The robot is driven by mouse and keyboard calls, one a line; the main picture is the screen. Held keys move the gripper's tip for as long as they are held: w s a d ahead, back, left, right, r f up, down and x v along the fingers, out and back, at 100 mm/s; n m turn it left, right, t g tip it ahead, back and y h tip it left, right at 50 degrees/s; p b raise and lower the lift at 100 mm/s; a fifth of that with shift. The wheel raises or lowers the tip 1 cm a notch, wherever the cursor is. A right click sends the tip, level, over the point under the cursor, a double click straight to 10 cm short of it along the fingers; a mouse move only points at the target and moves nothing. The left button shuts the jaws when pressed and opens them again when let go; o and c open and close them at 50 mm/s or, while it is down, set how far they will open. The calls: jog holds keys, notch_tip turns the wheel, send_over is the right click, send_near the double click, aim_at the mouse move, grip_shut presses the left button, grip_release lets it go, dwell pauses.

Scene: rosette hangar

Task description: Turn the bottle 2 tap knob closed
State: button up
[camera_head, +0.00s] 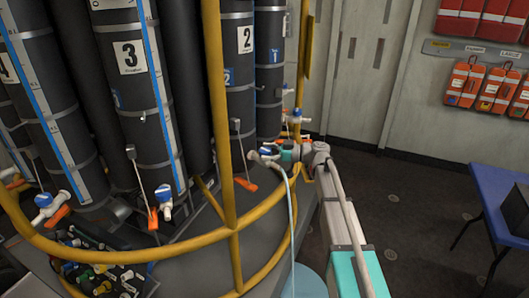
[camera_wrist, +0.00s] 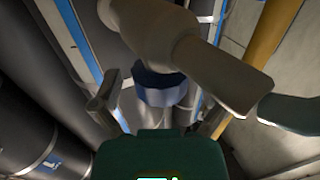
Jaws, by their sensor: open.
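Bottle 2 (camera_head: 237,60) is a dark upright cylinder with a white "2" label in the head view. In the wrist view, a blue tap knob (camera_wrist: 161,88) sits between the two fingers of my gripper (camera_wrist: 160,104), which are apart on either side of it. A beige tap body (camera_wrist: 185,45) with a spout-like arm crosses above the knob and hides part of the view. In the head view, my gripper (camera_head: 272,154) is beside the lower end of bottle 2, among small fittings. There the knob is too small and covered to make out. I cannot tell whether the fingers touch it.
A yellow guard rail (camera_head: 220,110) stands in front of the bottles, and my arm passes across its right side. Bottle 3 (camera_head: 130,60) has a blue-knobbed tap (camera_head: 163,195) below it. A pale hose (camera_head: 292,230) hangs near my gripper. A blue table (camera_head: 490,190) stands right, with open floor between.

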jog(key=shift+c, duration=0.3)
jog(key=c, duration=1.1)
jog(key=shift+s+m+t, duration=0.1)
jog(key=shift+m+t, duration=0.4)
jog(key=shift+t, duration=0.2)
jog(key=m+t, duration=0.2)
jog(key=t, duration=0.1)
jog(key=shift+s+t+h, duration=0.1)
jog(key=shift+t+h, duration=0.3)
jog(key=m+t+h, duration=0.2)
jog(key=t, duration=0.1)
jog(key=m+t+h, duration=0.2)
jog(key=m+t, duration=0.1)
jog(key=t, duration=0.1)
jog(key=shift+m, duration=0.3)
jog(key=m+t+h, duration=0.2)
jog(key=h, duration=0.1)
jog(key=m+t+h, duration=0.2)
jog(key=m+h, duration=0.1)
jog(key=shift+w+a, duration=0.1)
jog(key=shift+w, duration=0.1)
jog(key=shift+w+m+t+h, duration=0.1)
jog(key=shift+m+t+h, duration=0.25)
jog(key=shift+m+h, duration=1.15)
jog(key=shift+m+t+h, duration=0.35)
jog(key=shift+m+h, duration=0.35)
jog(key=shift+h, duration=1.6)
